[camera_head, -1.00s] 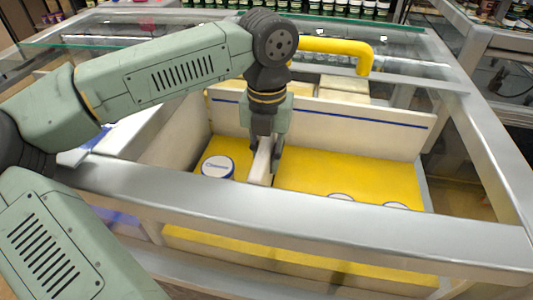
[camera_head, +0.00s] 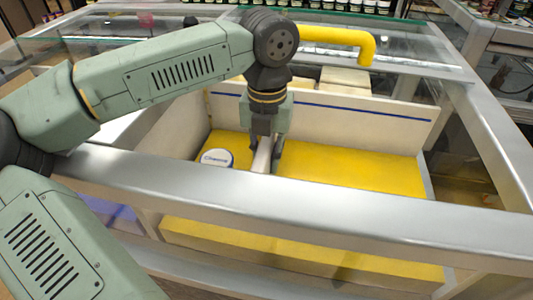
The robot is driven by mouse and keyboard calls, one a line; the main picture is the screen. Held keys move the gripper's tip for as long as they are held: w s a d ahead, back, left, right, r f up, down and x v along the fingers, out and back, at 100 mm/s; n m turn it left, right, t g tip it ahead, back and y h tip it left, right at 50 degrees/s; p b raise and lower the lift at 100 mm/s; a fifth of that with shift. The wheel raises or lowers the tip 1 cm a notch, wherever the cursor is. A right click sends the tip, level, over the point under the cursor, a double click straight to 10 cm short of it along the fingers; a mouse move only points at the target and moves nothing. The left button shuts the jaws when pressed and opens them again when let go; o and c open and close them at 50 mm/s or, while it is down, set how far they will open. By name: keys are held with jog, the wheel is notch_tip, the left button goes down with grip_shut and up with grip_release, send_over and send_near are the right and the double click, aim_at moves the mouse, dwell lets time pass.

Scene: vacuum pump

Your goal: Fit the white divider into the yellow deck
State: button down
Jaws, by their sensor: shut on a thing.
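The white divider (camera_head: 262,158) is a narrow upright board, seen nearly end-on. My gripper (camera_head: 264,152) points down into the case and is shut on its upper edge. The yellow deck (camera_head: 350,175) is the flat floor of the case and shows on both sides of the divider. The divider's lower edge is hidden behind the front rail, so I cannot tell whether it touches the deck or sits in a slot.
A white round tub (camera_head: 217,158) stands on the deck left of the divider. A grey metal rail (camera_head: 330,213) crosses the front. A cream back wall (camera_head: 345,123) with a blue stripe stands behind. A yellow pipe (camera_head: 340,40) and pale boxes (camera_head: 345,80) are beyond it.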

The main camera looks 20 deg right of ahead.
jog(key=shift+s+f, duration=0.1)
jog(key=shift+f, duration=0.2)
jog(key=shift+r, duration=0.3)
jog(key=shift+d+r+p, duration=0.1)
jog(key=shift+r+p, duration=0.35)
jog(key=shift+p, duration=0.15)
jog(key=shift+r+p, duration=0.3)
jog(key=shift+r, duration=0.2)
jog(key=shift+b, duration=0.6)
dwell(0.9)
jog(key=shift+f+b, duration=0.85)
jog(key=shift+f, duration=0.1)
jog(key=shift+f+b, duration=0.55)
